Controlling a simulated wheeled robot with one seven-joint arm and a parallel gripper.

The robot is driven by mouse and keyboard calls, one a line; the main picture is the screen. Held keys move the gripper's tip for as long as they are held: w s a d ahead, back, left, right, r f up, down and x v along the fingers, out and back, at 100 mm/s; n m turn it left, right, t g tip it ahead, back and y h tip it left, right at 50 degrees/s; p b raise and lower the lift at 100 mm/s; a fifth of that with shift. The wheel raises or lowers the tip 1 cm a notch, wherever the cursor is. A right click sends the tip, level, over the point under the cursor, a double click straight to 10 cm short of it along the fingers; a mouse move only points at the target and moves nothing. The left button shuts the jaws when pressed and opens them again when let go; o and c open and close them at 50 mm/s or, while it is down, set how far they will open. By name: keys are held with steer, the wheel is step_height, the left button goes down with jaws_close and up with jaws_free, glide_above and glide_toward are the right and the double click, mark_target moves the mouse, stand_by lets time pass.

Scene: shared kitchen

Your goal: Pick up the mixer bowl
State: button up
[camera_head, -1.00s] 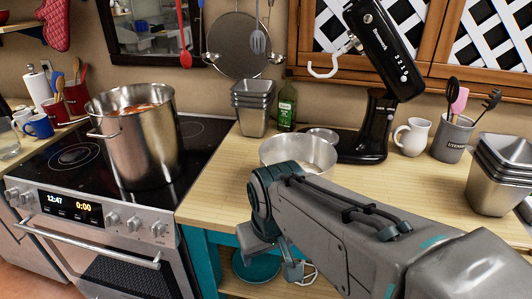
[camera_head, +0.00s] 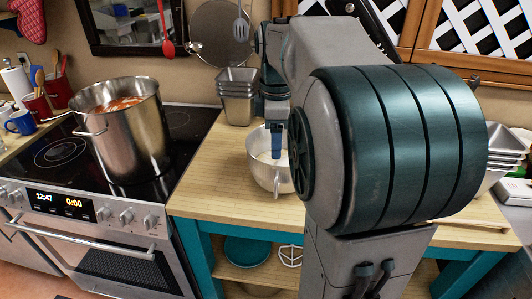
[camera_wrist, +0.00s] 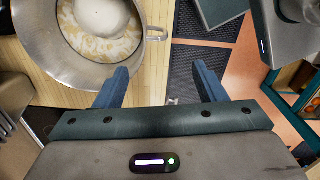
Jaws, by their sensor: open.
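The mixer bowl (camera_head: 262,174) is a shiny silver bowl on the wooden counter, upright, with its handle towards the front. In the wrist view the bowl (camera_wrist: 40,57) fills the upper left, holding a pale creamy mix with a white rounded lump. Its small metal handle (camera_wrist: 157,34) sticks out at the right rim, ahead of the gap between my fingers. My gripper (camera_wrist: 160,86) is open, with nothing between its two blue fingers. In the head view my gripper (camera_head: 277,142) points down at the bowl. My arm hides the bowl's right side.
A large pot (camera_head: 122,135) with red contents stands on the stove (camera_head: 60,165) to the left. Stacked metal tins (camera_head: 238,97) stand behind the bowl, and more tins (camera_head: 500,165) are at the right. The counter (camera_head: 205,190) is clear left of the bowl. My arm covers the mixer's place.

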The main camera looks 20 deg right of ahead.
mark_target(275, 176)
steer(key=f, duration=1.3)
steer(key=shift+w+d+f, duration=0.25)
steer(key=shift+w, duration=0.1)
